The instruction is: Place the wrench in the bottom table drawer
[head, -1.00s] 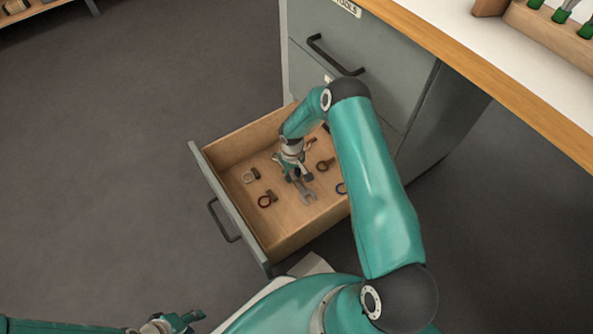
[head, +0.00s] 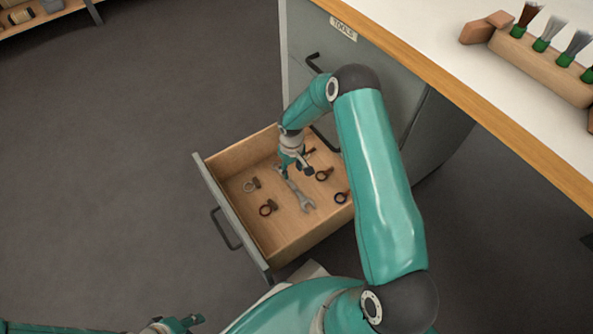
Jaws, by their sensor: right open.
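The bottom drawer (head: 238,158) of the grey table cabinet is pulled out, with a wooden inside. The grey wrench (head: 304,201) lies on the drawer's floor, its open-jaw end toward the front right of the picture. Part of its shaft is hidden under my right gripper. My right gripper (head: 295,173) is open just above the wrench's far part, pointing down into the drawer; I cannot tell if it touches the wrench. My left gripper (head: 190,321) is low at the left bottom edge, outside the drawer; its jaws are too small to read.
Several small ring-shaped items (head: 268,208) lie around the wrench in the drawer. An upper drawer labelled TOOLS (head: 343,28) is closed above. The white tabletop (head: 440,25) holds a wooden block with brushes (head: 540,62). The floor at left is clear.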

